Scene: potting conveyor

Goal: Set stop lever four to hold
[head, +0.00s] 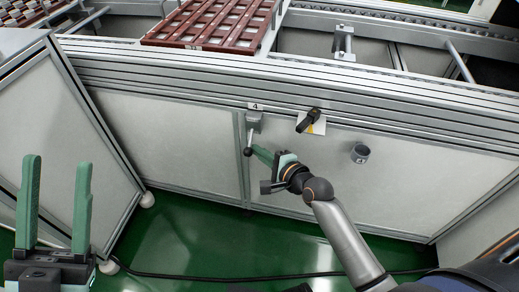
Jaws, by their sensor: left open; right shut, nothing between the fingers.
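The stop lever four (249,138) hangs down from a grey bracket on the conveyor's side panel, under a small label reading 4 (255,106). Its dark round knob (248,152) is at the lower end. My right gripper (254,149) has green fingers that are shut, with the tips right beside the knob on its right. I cannot tell whether they touch it. My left gripper (56,200) is open and empty at the lower left, its two green fingers pointing up, far from the lever.
A black handle (308,120) on a white and yellow plate is right of the lever. A grey round fitting (360,153) is mounted further right. A brown slatted tray (205,27) lies on the conveyor above. A panelled unit (65,130) stands left. A dark cable (230,278) crosses the green floor.

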